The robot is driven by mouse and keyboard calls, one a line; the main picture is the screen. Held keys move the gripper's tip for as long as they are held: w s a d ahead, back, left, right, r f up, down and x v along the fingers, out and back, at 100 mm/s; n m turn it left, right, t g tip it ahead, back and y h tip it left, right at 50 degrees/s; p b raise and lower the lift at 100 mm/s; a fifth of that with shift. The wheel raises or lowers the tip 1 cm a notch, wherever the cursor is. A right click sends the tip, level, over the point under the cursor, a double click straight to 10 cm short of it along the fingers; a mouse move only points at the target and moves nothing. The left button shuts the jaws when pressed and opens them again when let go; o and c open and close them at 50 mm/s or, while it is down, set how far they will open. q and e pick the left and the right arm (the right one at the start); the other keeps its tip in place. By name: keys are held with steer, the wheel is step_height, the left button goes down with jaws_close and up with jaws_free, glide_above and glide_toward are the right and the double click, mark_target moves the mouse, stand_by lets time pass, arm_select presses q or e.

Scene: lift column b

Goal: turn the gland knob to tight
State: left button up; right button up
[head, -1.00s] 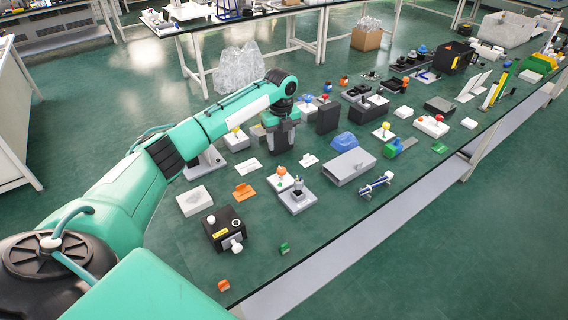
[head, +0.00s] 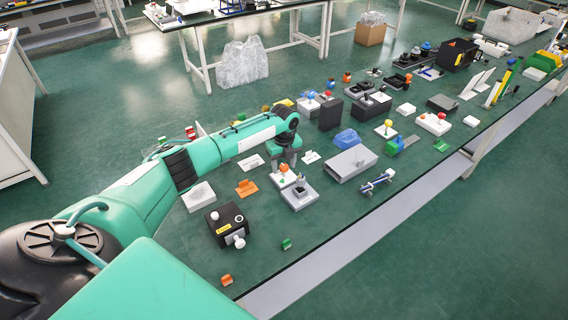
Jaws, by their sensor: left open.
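My left gripper (head: 284,163) points down over the bench and is open, with nothing seen between its fingers. Just under it stands a small white box with an orange-red knob (head: 283,169) on top. The fingers partly cover this box, and I cannot tell whether they touch the knob. Nearer to me stands a black box (head: 224,228) with a yellow label, a white knob (head: 212,215) on top and another white knob (head: 239,242) at its front. No readable mark shows which knob is the gland knob. My right gripper is not in view.
A grey block with a black fitting (head: 299,195) stands close to the right of the gripper. A long grey box (head: 351,164) and a blue-and-white part (head: 377,182) lie further right.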

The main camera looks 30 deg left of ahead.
arm_select(q)
steer(key=c, duration=1)
steer(key=shift+o, duration=0.2)
